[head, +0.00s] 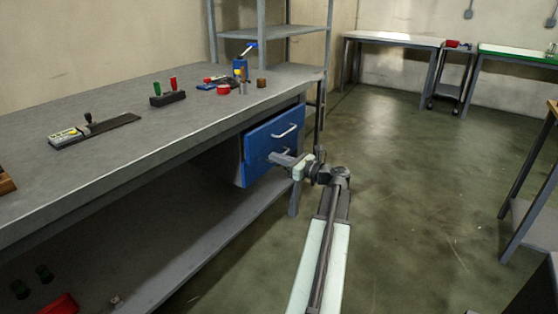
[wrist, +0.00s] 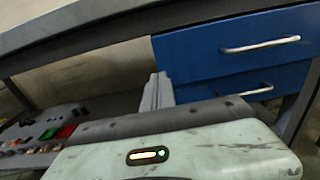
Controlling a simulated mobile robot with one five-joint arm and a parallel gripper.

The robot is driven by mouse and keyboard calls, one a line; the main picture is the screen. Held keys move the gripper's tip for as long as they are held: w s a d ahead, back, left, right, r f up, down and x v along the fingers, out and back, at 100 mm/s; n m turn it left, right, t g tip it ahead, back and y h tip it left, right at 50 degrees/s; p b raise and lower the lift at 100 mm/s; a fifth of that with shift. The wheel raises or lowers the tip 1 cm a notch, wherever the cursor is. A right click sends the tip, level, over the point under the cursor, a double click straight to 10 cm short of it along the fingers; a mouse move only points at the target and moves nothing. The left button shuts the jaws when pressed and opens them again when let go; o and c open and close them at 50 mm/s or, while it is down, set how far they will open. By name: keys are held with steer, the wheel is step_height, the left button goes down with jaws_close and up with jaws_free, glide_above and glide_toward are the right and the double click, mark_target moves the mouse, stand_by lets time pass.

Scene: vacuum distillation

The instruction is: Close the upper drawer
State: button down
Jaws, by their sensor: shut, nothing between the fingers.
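A blue drawer unit hangs under the right end of the grey workbench, with two drawer fronts, each with a metal bar handle. The upper handle (head: 285,131) is clear of my gripper. My gripper (head: 273,157) is shut and empty, in front of the lower part of the unit in the head view. In the wrist view its fingers (wrist: 158,86) appear left of the drawer fronts; contact cannot be told.
A bench leg (head: 294,198) stands beside the drawers. The floor (head: 400,170) to the right is open, with another table (head: 393,39) at the back.

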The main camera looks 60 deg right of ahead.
mark_target(250, 148)
steer(key=w, duration=0.9)
steer(key=shift+w, duration=0.1)
